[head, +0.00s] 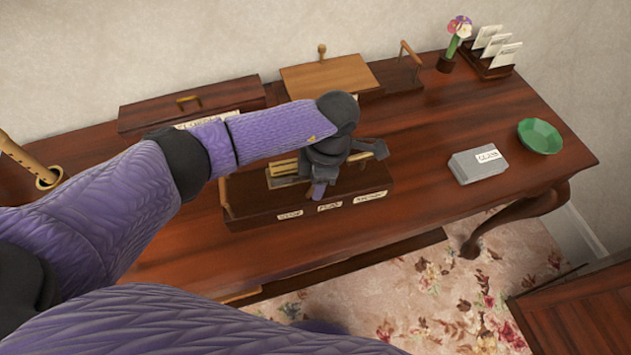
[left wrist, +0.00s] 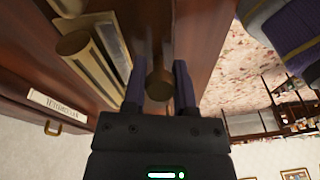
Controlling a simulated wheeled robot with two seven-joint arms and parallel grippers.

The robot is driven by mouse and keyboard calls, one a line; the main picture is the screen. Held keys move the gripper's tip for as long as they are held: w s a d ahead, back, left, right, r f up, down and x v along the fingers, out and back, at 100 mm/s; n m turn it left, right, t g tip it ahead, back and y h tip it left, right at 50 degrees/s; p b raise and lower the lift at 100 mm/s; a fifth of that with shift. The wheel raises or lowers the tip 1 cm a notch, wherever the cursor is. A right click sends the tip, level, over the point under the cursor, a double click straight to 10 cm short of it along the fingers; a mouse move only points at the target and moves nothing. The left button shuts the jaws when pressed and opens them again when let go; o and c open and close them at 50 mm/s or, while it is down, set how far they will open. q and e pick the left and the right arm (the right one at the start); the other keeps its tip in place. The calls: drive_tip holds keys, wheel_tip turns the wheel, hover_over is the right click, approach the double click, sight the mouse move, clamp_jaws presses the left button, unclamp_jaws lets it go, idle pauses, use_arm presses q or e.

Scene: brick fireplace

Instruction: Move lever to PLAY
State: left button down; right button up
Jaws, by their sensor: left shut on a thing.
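A low dark wooden box (head: 262,213) on the table has three small white labels along its front, too small to read surely; the middle one (head: 330,206) seems to say PLAY. My left gripper (head: 318,190) is over the box, just behind the left and middle labels. In the left wrist view, its two fingers (left wrist: 160,90) are shut on a round wooden knob (left wrist: 159,84), apparently the lever's end. The lever's shaft is mostly hidden, and the gripper covers part of the box in the head view. My right gripper is out of view.
Behind stand a dark lidded box (head: 190,103) and a light wooden box (head: 328,76). To the right are a grey block (head: 476,165), a green bowl (head: 540,136), a flower vase (head: 450,55) and a card rack (head: 490,62). The table between them is clear.

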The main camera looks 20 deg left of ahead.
use_arm(q)
drive_tip(key=shift+c, duration=2)
unclamp_jaws()
wheel_tip(320, 180, up, 10)
drive_tip(key=w+d+p, duration=0.1)
drive_tip(key=shift+w+p, duration=0.15)
drive_tip(key=shift+p, duration=0.25)
drive_tip(key=shift+d+f, duration=0.1)
drive_tip(key=shift+f, duration=0.05)
